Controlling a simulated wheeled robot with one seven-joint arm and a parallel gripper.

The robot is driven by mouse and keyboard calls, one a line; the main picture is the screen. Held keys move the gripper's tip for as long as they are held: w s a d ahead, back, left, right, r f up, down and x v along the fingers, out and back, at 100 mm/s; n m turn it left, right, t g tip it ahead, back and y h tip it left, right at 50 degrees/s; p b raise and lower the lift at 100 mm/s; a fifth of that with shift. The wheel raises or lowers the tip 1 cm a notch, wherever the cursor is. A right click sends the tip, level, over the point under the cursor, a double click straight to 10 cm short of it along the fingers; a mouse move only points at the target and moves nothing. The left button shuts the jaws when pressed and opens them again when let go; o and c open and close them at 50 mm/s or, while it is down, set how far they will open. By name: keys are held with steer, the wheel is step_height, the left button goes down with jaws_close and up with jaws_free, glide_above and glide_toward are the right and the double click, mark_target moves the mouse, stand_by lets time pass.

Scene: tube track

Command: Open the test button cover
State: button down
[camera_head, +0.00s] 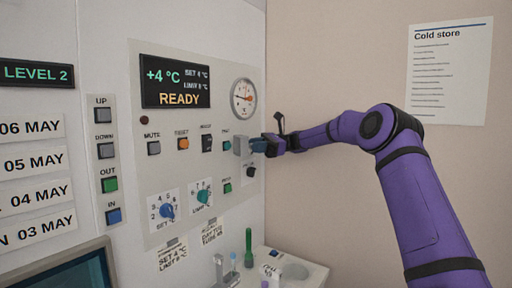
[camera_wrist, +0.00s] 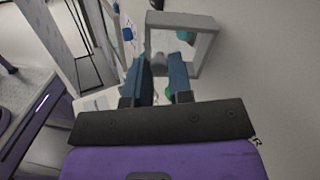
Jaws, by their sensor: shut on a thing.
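The test button cover, a small grey box-like frame (camera_head: 240,146), is at the right side of the control panel (camera_head: 190,120). In the wrist view it is a grey frame (camera_wrist: 205,48) around a pale see-through middle. My gripper (camera_head: 258,146) reaches it from the right, with blue fingers. In the wrist view my gripper (camera_wrist: 160,72) has one finger outside the frame's left side and the other in front of its opening, shut on the cover's edge. The exact contact is hidden. How far the cover is swung out is hard to tell. The button behind it is not clearly seen.
A green button (camera_head: 226,143) and a dark switch (camera_head: 207,143) lie left of the cover. A green button (camera_head: 227,188) and a dark knob (camera_head: 250,171) lie below. A round gauge (camera_head: 243,98) is above. A shelf (camera_head: 295,270) with small items stands lower right.

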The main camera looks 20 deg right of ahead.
stand_by(0.4)
steer(key=c, duration=1)
jaws_free()
steer(key=shift+r, duration=0.15)
steer(key=s+r, duration=0.1)
steer(key=s, duration=0.4)
steer(key=s+r, duration=0.2)
steer(key=s, duration=0.3)
steer(key=s+a+r, duration=0.1)
steer(key=s, duration=0.5)
steer(key=shift+r, duration=0.35)
